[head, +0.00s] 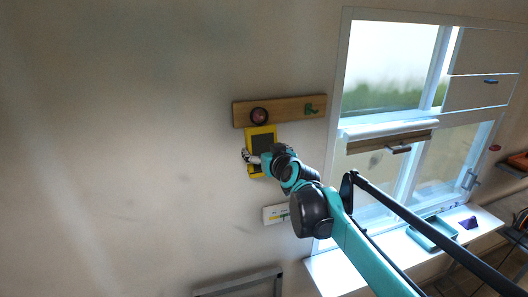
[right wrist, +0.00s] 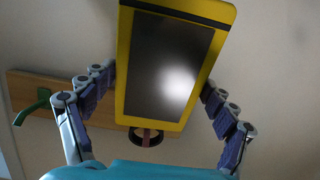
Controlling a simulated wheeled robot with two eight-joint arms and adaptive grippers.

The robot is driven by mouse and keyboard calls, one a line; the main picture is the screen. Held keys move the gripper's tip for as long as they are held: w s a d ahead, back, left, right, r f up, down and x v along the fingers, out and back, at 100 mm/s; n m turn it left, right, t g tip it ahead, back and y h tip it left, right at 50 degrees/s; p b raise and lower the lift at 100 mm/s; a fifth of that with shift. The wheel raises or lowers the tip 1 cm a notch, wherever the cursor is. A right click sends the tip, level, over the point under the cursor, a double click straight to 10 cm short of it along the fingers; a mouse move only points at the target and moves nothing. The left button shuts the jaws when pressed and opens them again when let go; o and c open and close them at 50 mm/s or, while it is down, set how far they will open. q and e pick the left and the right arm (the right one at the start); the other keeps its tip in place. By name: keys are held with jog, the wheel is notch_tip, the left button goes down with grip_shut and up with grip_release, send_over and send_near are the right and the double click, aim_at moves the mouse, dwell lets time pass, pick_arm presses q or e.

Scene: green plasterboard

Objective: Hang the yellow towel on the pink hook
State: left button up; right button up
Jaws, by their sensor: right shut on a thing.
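My right gripper (head: 256,158) is shut on a flat, stiff slab with a yellow frame and a dark glossy panel (head: 262,139); it looks like a tablet, not a cloth towel. In the right wrist view, the fingers (right wrist: 158,88) grip the slab (right wrist: 165,62) by its two long sides. The dark pinkish-red round hook (head: 259,116) is on a wooden board on the wall. In the head view, the slab's top edge is just below this hook; contact cannot be told. In the right wrist view, the hook (right wrist: 146,138) shows beyond the slab's lower end. My left gripper is out of view.
A green hook (head: 311,109) is at the right of the wooden board (head: 285,109). A small white box (head: 274,214) is on the wall below. A window is at the right, with a teal tray (head: 432,234) and a purple thing (head: 468,222) on its sill. The left wall is bare.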

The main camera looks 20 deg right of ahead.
jog(key=shift+f, duration=0.15)
dwell(0.3)
jog(key=shift+f+b, duration=0.65)
jog(key=shift+f, duration=0.1)
jog(key=o, duration=1.1)
jog(key=shift+c, duration=0.2)
jog(key=shift+s, duration=0.15)
